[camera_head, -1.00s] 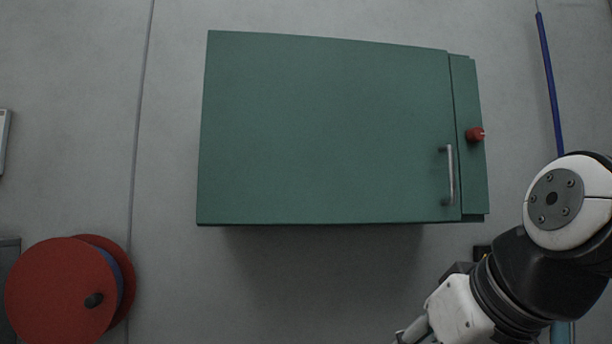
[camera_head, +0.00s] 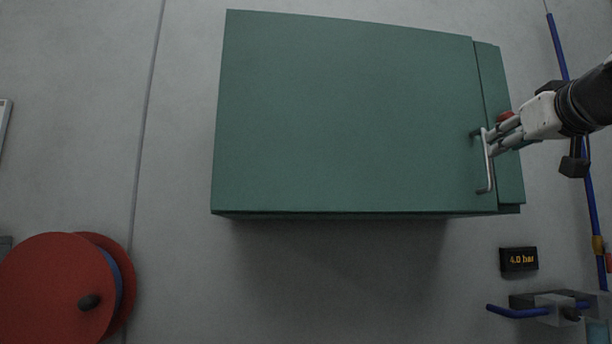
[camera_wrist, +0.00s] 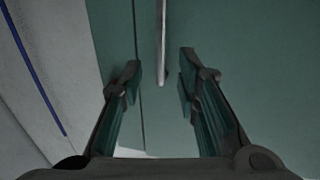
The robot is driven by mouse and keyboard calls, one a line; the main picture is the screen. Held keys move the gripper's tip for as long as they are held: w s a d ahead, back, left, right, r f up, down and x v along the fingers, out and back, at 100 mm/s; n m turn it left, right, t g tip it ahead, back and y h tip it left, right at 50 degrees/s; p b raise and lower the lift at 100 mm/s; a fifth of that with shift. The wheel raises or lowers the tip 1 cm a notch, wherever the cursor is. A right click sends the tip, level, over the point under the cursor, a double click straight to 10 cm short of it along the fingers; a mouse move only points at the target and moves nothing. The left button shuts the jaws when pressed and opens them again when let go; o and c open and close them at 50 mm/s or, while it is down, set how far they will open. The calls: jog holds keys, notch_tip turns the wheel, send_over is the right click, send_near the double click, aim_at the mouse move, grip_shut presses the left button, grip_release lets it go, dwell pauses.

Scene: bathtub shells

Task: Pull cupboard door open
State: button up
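The green cupboard door (camera_head: 340,115) is shut, flush with the narrow side panel (camera_head: 502,110) at its right. A grey vertical bar handle (camera_head: 488,165) stands near the door's right edge. My gripper (camera_head: 491,140) reaches in from the right, its fingertips at the upper part of the handle. In the wrist view, my gripper (camera_wrist: 160,82) is open, fingers apart. There the handle (camera_wrist: 162,45) lies between the two fingers and slightly ahead, with gaps on both sides.
A red reel (camera_head: 55,290) stands at the lower left. A blue pipe (camera_head: 557,45) runs down the wall at the right. A small black display (camera_head: 518,260) and a blue-handled fitting (camera_head: 517,312) sit at lower right. The wall below the cupboard is clear.

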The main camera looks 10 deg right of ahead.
aim_at(490, 181)
jog(key=w, duration=0.2)
jog(key=w+p, duration=0.1)
jog(key=w, duration=0.2)
jog(key=w+d, duration=0.1)
jog(key=w, duration=0.1)
jog(key=shift+w, duration=0.2)
grip_shut()
